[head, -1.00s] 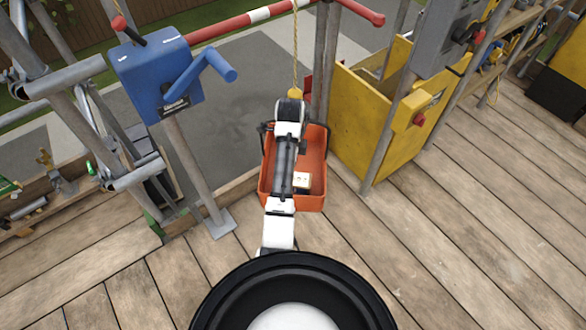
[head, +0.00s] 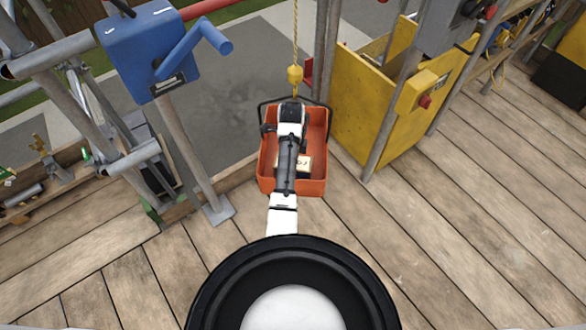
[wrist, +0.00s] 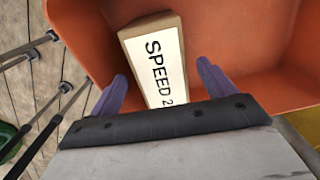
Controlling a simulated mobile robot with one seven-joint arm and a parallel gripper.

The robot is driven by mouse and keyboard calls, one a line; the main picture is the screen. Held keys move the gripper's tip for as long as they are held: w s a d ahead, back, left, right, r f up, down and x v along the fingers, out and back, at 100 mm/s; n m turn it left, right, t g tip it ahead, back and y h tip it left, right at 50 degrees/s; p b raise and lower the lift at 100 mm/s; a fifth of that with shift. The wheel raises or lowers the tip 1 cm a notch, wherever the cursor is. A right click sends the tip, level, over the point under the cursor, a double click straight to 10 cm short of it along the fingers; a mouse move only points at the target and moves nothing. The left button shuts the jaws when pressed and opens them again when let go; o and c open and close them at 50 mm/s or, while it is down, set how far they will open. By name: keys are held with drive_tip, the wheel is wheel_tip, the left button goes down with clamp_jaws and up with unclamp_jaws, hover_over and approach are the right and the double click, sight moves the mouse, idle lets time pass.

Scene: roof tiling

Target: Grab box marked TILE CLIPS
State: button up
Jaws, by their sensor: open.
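A small tan box (wrist: 152,60) with a white label lies in an orange crate (wrist: 240,35). The label reads "SPEED 2", with the rest hidden behind my gripper; I see no "TILE CLIPS" wording. In the wrist view my gripper (wrist: 161,82) is open, with one purple finger on each side of the box's near part. I cannot tell whether the fingers touch it. In the head view the box (head: 304,163) shows partly beside my arm inside the crate (head: 312,186), and the fingers are hidden under my arm.
The crate hangs from a yellow rope (head: 295,35) at the deck edge. A blue winch (head: 150,50) on a post stands left and a yellow panel (head: 365,110) right. Scaffold poles (head: 75,95) are at far left. The plank deck (head: 430,240) at right is clear.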

drive_tip(key=f, duration=0.4)
drive_tip(key=shift+d+p, duration=0.2)
drive_tip(key=shift+p, duration=0.2)
drive_tip(key=c, duration=1.5)
